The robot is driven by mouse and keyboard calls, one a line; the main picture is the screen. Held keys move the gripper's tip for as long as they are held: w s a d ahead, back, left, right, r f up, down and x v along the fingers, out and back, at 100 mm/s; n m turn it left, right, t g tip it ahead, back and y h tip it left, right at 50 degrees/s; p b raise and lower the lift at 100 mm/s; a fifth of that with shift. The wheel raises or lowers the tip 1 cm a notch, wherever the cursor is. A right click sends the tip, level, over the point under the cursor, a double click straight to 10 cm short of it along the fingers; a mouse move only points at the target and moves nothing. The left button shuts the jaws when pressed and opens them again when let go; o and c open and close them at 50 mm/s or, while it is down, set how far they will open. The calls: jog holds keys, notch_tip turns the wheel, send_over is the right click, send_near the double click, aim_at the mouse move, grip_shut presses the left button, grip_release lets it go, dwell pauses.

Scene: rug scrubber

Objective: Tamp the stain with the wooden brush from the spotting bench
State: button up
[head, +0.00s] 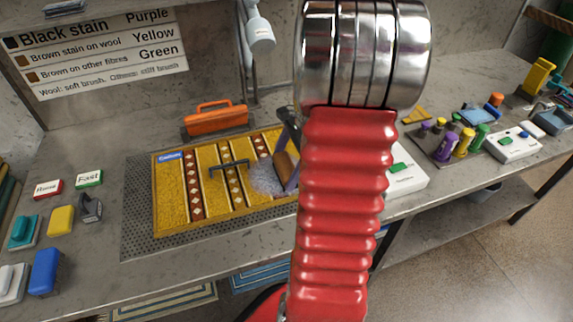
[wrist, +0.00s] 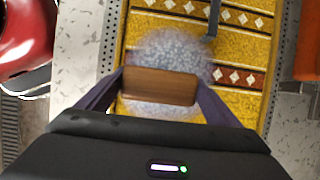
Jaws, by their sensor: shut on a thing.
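My gripper (wrist: 160,88) is shut on the wooden brush (wrist: 160,84), a brown block held crosswise between its two dark purple fingers. In the head view my gripper (head: 287,166) and the brush (head: 285,172) are at the right part of the rug, partly behind my red arm. A pale, foamy patch (wrist: 165,48) lies on the yellow rug (wrist: 145,22) under and around the brush; it also shows in the head view (head: 265,180). Any stain under the foam is hidden. I cannot tell whether the bristles touch the foam.
The rug lies on a perforated grey mat (head: 137,200). An orange case (head: 215,117) stands behind it. Blocks and labels "Rinse" and "Fast" (head: 89,178) sit left. Coloured bottles (head: 464,142) stand right. A sign (head: 98,55) hangs behind.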

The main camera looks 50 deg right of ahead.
jog(key=shift+f, duration=0.35)
dwell(0.5)
jog(key=shift+r, duration=0.65)
jog(key=shift+f, duration=0.65)
dwell(0.8)
jog(key=shift+r, duration=0.1)
jog(key=shift+r, duration=0.55)
jog(key=shift+f, duration=0.5)
dwell(1.1)
jog(key=shift+r, duration=3.4)
